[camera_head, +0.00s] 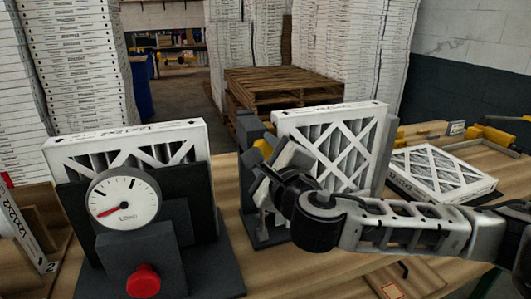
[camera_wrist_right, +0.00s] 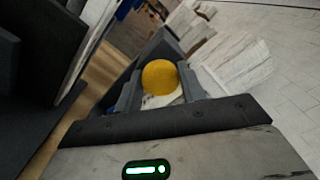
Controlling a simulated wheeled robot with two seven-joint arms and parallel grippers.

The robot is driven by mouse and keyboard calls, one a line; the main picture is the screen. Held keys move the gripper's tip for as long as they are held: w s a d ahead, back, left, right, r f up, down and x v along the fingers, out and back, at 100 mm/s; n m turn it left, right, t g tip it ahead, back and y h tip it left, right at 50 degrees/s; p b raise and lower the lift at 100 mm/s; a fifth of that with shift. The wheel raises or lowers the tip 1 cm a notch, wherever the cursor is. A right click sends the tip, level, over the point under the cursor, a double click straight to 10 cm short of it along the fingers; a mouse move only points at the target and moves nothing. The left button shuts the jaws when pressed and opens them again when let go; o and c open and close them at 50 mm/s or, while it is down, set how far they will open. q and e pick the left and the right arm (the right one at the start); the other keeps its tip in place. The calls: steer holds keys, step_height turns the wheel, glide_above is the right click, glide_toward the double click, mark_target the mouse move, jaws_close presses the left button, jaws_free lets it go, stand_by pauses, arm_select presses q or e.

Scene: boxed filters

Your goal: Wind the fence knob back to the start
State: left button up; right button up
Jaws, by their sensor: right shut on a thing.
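The fence knob (camera_head: 262,147) is a round yellow ball on the dark fence fixture (camera_head: 250,125) at the table's middle; in the head view my gripper partly hides it. The right wrist view shows the yellow knob (camera_wrist_right: 160,77) between the two grey fingers. My right gripper (camera_head: 272,168) is shut on it. A white-framed pleated filter (camera_head: 335,150) stands upright in the fixture, just right of the gripper. My left gripper is in neither view.
Left of the fixture stands a dial gauge (camera_head: 127,198) with a red needle pointing lower left and a red button (camera_head: 145,280), in front of another filter (camera_head: 180,135). One filter (camera_head: 440,172) lies flat at right. Pallets (camera_head: 285,88) and stacked boxes stand behind.

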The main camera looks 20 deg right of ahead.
steer(key=shift+r+n, duration=0.15)
steer(key=shift+n, duration=0.25)
steer(key=o, duration=1)
steer(key=shift+w, duration=0.1)
steer(key=shift+c, duration=0.2)
